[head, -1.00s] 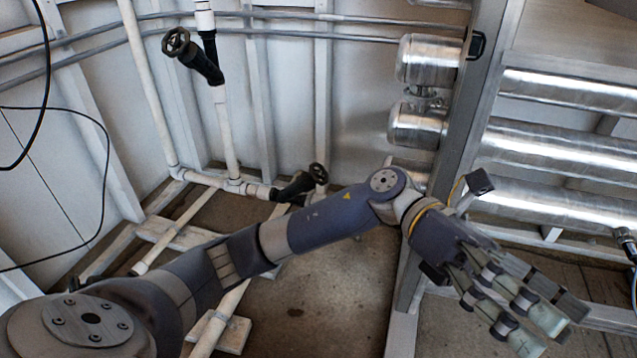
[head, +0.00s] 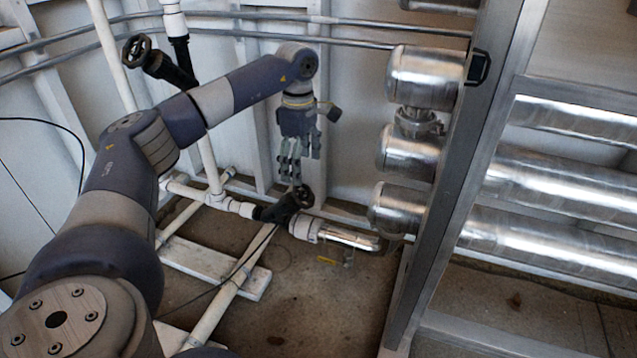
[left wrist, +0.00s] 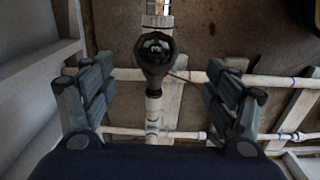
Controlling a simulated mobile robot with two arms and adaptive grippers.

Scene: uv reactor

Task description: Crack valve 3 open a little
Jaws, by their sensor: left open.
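Two black valves with round handwheels show in the head view; no number is readable on either. The lower valve (head: 275,211) sits on the white pipe near the floor, its handwheel at its upper right end. The upper valve (head: 168,67) is on the pipe at the upper left. My left gripper (head: 291,178) points down just above the lower valve's handwheel. In the left wrist view a black valve (left wrist: 155,54) lies between the open fingers of the left gripper (left wrist: 160,72), with gaps on both sides. My right gripper is in neither view.
Large shiny metal cylinders (head: 422,78) and a metal frame post (head: 447,190) stand to the right. A shiny pipe (head: 348,237) runs right from the lower valve. White pipes and boards lie on the floor. The wall is close behind the gripper.

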